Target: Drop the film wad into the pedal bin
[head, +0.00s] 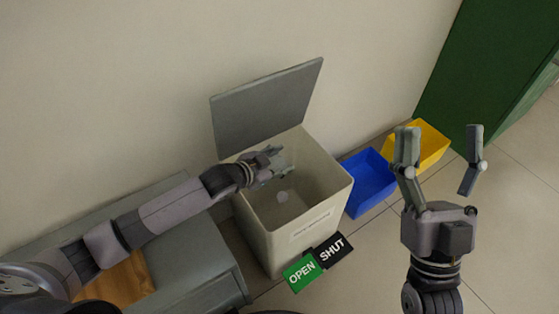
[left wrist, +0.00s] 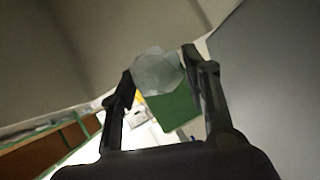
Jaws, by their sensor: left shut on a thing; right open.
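The film wad (left wrist: 157,70) is a pale, translucent, crumpled lump between the fingertips of my left gripper (left wrist: 160,82) in the left wrist view. In the head view my left gripper (head: 276,165) is over the mouth of the pedal bin (head: 262,232), close to its back left. The wad is hard to make out there. The bin is a beige box with its grey lid (head: 268,105) raised at the back. My right gripper (head: 440,165) is open and empty, right of the bin.
A green OPEN plate (head: 302,272) and a black SHUT plate (head: 331,250) are at the bin's front foot. A blue tub (head: 369,184) and a yellow tub (head: 424,145) stand to its right. A green cabinet (head: 490,70) is at the far right. A wall is behind.

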